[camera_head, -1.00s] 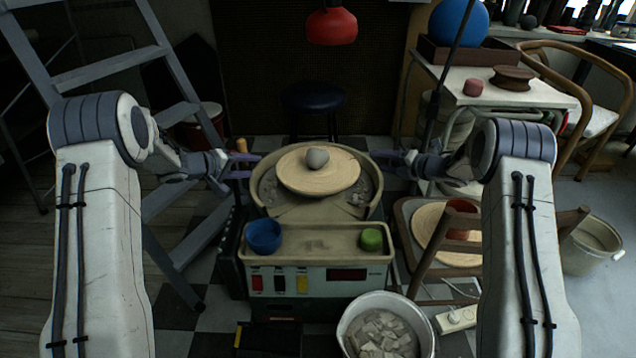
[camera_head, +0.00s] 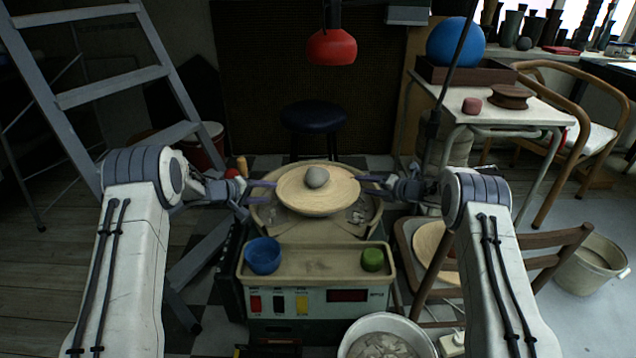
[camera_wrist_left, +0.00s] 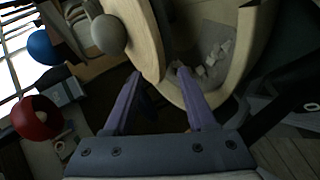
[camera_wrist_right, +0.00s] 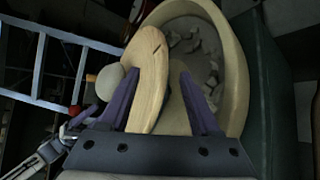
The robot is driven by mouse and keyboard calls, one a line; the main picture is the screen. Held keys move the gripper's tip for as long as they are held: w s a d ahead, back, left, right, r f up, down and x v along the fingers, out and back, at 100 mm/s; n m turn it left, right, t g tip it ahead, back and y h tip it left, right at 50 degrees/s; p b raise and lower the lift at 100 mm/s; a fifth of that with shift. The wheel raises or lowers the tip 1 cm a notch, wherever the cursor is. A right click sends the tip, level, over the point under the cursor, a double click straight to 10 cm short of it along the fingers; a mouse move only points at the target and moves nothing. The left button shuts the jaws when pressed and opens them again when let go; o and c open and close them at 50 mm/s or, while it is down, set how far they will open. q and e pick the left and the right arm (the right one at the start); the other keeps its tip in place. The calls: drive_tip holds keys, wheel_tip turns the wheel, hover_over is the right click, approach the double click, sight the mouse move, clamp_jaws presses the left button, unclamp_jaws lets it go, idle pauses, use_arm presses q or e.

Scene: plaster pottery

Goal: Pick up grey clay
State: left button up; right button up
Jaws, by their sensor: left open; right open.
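The grey clay (camera_head: 316,177) is a rounded lump sitting on the round wooden wheel disc (camera_head: 318,199), in the middle of the pottery wheel. It also shows in the left wrist view (camera_wrist_left: 108,34) and the right wrist view (camera_wrist_right: 109,82). My left gripper (camera_head: 262,192) is open and empty at the left edge of the disc, apart from the clay. My right gripper (camera_head: 371,186) is open and empty at the right edge of the disc. In both wrist views the disc's rim lies close to or between the purple fingers; contact cannot be told.
A bucket (camera_head: 386,328) stands in front. A ladder (camera_head: 110,90) is at the left, a chair (camera_head: 540,262) at the right. A red lamp (camera_head: 331,47) hangs behind.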

use_arm(q)
drive_tip(key=shift+x, duration=1.45)
use_arm(e)
drive_tip(key=shift+x, duration=1.45)
use_arm(q)
drive_tip(key=shift+c, duration=0.4)
use_arm(e)
drive_tip(key=shift+c, duration=0.3)
use_arm(q)
clamp_jaws()
use_arm(e)
clamp_jaws()
use_arm(q)
drive_tip(key=shift+r, duration=0.2)
use_arm(e)
drive_tip(key=shift+r, duration=0.2)
